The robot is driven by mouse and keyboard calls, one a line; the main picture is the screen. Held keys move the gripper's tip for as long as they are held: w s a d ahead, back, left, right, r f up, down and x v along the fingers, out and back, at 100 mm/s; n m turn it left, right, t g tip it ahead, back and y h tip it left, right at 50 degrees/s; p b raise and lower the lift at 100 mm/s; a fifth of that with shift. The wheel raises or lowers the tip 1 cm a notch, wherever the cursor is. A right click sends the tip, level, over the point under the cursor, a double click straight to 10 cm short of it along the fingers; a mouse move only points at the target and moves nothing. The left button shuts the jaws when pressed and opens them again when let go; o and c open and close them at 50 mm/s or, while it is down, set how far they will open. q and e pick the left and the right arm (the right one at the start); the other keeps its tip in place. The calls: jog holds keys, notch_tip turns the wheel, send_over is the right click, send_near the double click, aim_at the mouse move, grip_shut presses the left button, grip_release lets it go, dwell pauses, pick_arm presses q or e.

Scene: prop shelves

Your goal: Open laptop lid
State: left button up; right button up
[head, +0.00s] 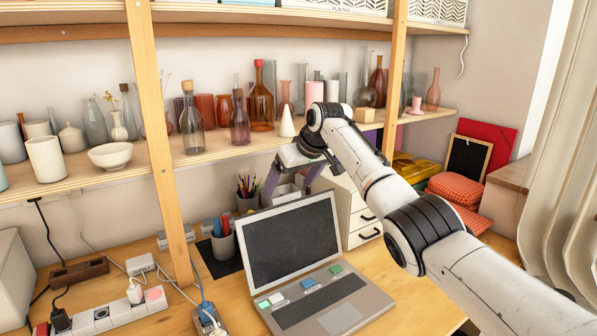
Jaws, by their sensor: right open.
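The laptop (332,301) stands on the wooden desk with its lid (290,241) raised and leaning back, the dark screen facing me. Small colored blocks lie on its keyboard area. My right arm comes in from the right, and its gripper (290,185) points down just above the lid's top edge in the picture. Its two purple-grey fingers are spread apart with nothing held between them. Whether a fingertip touches the lid, I cannot tell. My left gripper is not in view.
Pen cups (223,243) stand left of the lid, and a white drawer unit (362,221) stands behind it to the right. A power strip (120,312) and cables lie at left. A shelf of glass bottles (262,100) runs above. The desk right of the laptop is clear.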

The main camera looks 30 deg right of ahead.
jog(key=b+v, duration=0.1)
jog(key=v, duration=0.7)
jog(key=shift+r, duration=0.15)
